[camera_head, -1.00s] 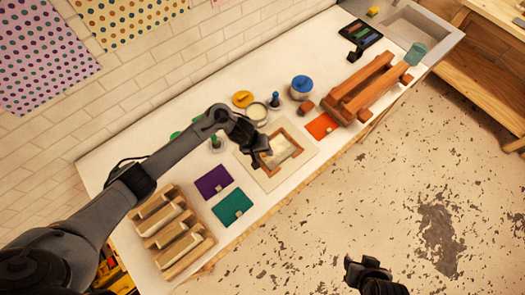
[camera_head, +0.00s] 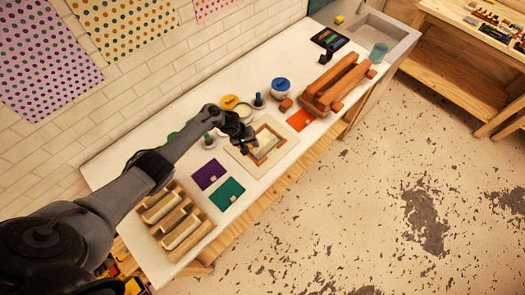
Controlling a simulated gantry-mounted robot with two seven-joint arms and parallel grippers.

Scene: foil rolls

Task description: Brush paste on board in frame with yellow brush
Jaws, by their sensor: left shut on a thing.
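The frame (camera_head: 290,128) lies flat on the table, pale outside with a brown inner edge. The pale board (camera_head: 268,144) shows inside it. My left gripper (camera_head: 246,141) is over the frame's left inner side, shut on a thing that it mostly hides. No yellow brush shows elsewhere, so I take this to be the yellow brush. I cannot tell whether its tip touches the board or how much paste is there. An open pot (camera_head: 242,110) stands behind the gripper, beside a yellow disc (camera_head: 230,101). My right gripper is out of view.
A blue-lidded jar (camera_head: 281,87), a blue-handled piece (camera_head: 258,101) and a green-handled one (camera_head: 208,139) stand near.

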